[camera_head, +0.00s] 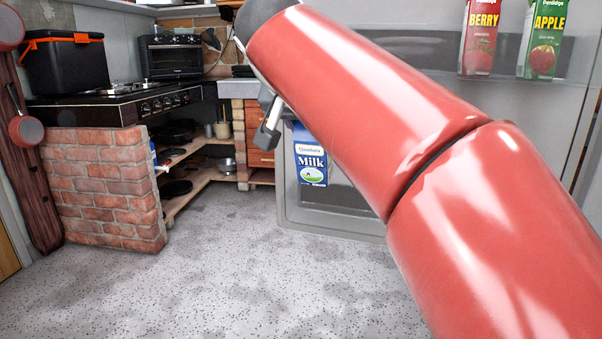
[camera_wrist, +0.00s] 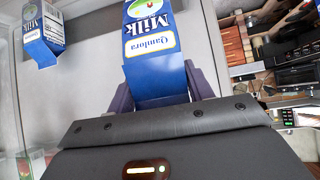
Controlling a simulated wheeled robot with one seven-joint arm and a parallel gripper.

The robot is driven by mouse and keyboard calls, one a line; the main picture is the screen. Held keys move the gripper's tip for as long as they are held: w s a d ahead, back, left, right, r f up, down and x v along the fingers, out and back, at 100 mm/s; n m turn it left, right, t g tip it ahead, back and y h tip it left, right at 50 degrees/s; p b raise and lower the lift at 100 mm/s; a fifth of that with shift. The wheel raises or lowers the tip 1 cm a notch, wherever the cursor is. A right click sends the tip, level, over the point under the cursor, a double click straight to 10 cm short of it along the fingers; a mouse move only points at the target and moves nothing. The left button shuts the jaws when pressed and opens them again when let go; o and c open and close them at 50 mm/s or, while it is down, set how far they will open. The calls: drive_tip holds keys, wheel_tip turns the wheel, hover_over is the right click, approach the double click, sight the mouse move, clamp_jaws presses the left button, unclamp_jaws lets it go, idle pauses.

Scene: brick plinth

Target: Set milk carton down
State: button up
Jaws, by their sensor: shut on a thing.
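A second milk carton (camera_wrist: 42,38) stands apart at the left of that view. In the head view one milk carton (camera_head: 312,163) shows upright, low at the grey cabinet opening, partly behind my red arm; I cannot tell which of the two it is. Most of my gripper (camera_head: 268,124) is hidden behind the arm there.
A berry carton (camera_head: 480,38) and an apple carton (camera_head: 543,40) stand on a shelf at upper right. A brick plinth (camera_head: 100,185) carries a black stove (camera_head: 125,103) at left. Wooden shelves (camera_head: 200,178) hold pans. The speckled floor (camera_head: 230,265) is clear.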

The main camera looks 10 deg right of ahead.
drive_tip(key=shift+w+d+r, duration=0.1)
drive_tip(key=shift+w+d, duration=0.25)
drive_tip(key=shift+w, duration=0.25)
drive_tip(key=shift+w+d, duration=0.3)
drive_tip(key=shift+w, duration=0.3)
drive_tip(key=f+b, duration=0.1)
drive_tip(key=f, duration=0.2)
drive_tip(key=w+f, duration=0.1)
drive_tip(key=f, duration=0.2)
drive_tip(key=w+d+f+b, duration=0.1)
drive_tip(key=f, duration=0.2)
drive_tip(key=shift+w+d+f+b, duration=0.1)
drive_tip(key=shift+f+b, duration=0.2)
drive_tip(key=shift+f, duration=0.05)
drive_tip(key=w+f+g+y+p, duration=0.1)
drive_tip(key=w+d+f+g+p, duration=0.1)
drive_tip(key=g, duration=0.1)
drive_tip(key=shift+w+d+y, duration=0.1)
drive_tip(key=shift+w+y, duration=0.05)
drive_tip(key=shift+y, duration=0.25)
drive_tip(key=shift+f, duration=0.15)
drive_tip(key=o, duration=1.2)
